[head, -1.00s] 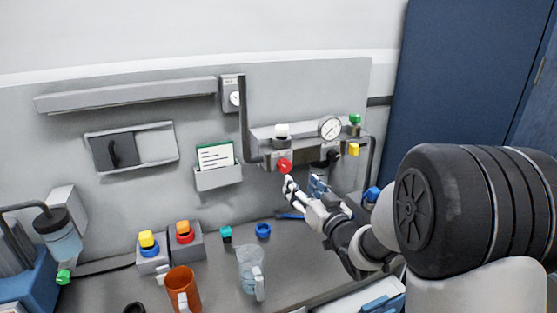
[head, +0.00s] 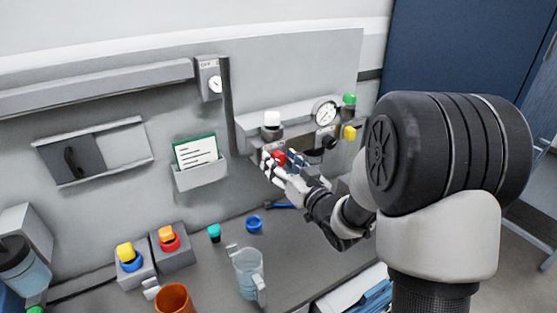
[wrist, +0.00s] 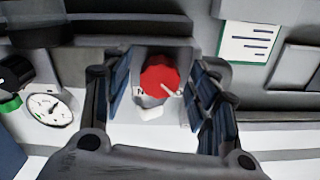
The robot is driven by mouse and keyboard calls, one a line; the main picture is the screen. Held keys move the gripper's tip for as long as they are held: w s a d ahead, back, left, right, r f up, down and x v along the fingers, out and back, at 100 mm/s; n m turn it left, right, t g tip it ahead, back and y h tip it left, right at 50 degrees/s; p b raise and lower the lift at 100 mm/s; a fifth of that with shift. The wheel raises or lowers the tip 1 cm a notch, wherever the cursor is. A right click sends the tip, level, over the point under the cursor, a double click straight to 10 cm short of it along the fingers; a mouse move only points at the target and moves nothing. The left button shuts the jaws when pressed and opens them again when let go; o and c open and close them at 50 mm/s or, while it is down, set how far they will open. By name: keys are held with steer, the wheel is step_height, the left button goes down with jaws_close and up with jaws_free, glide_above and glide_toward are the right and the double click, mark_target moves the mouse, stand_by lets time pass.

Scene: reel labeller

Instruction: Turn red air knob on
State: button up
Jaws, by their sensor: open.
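The red air knob (wrist: 160,80) shows in the wrist view between the two fingers of my gripper (wrist: 160,98). The fingers are apart, one on each side of the knob, and I see a gap on both sides. A white line on the knob's face slants, and a letter N shows on the plate to its left. In the head view the red knob (head: 279,158) sits on the front of the grey air unit on the back panel, partly hidden by my gripper (head: 272,163).
A pressure gauge (head: 325,113), a black knob (head: 329,142) and a white-capped part (head: 271,122) are close around the red knob. A card holder (head: 200,178) is to the left. Below stand a clear jug (head: 249,272), an orange mug (head: 174,298) and button boxes.

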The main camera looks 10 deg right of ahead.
steer(key=shift+c, duration=0.5)
steer(key=c, duration=1)
steer(key=shift+o, duration=0.2)
steer(key=shift+m, duration=0.5)
steer(key=m, duration=0.3)
steer(key=shift+r+m, duration=0.1)
steer(key=shift+m, duration=0.3)
steer(key=m+p, duration=0.1)
steer(key=m, duration=0.3)
steer(key=shift+m, duration=0.3)
steer(key=m+p, duration=0.1)
steer(key=m, duration=0.3)
steer(key=shift+r+p, duration=0.1)
steer(key=shift+p, duration=0.3)
steer(key=shift+m+p, duration=0.65)
steer(key=shift+m, duration=1.55)
